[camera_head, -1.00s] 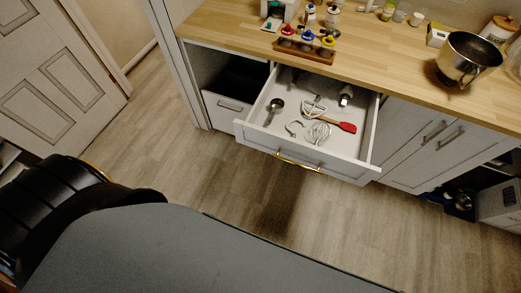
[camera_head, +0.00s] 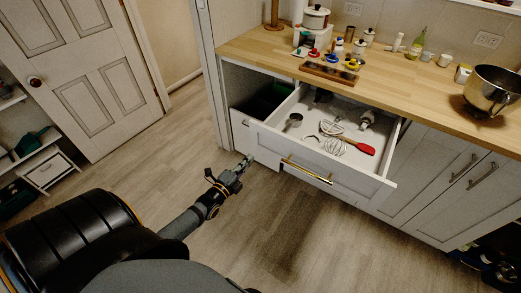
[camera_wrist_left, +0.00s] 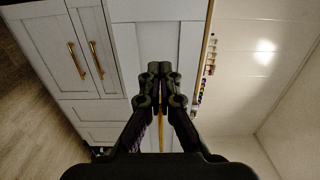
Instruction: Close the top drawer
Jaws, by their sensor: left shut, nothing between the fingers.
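The top drawer (camera_head: 325,170) is pulled well out from under the wooden counter, with its brass handle (camera_head: 306,170) on the white front. A measuring scoop, a whisk, a red spatula (camera_head: 364,148) and other utensils lie inside it. My left gripper (camera_head: 244,162) is shut and empty, just left of the drawer front in the head view. In the left wrist view the shut fingers (camera_wrist_left: 160,72) point at a white cabinet front, with a strip of brass handle showing between them. Whether they touch the drawer cannot be told. My right gripper is not in view.
A lower drawer or bin (camera_head: 243,135) stands partly out at the left of the top drawer. The counter (camera_head: 400,75) holds a steel pot (camera_head: 491,90), a spice rack and jars. The wooden floor (camera_head: 290,240) before the drawer is clear.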

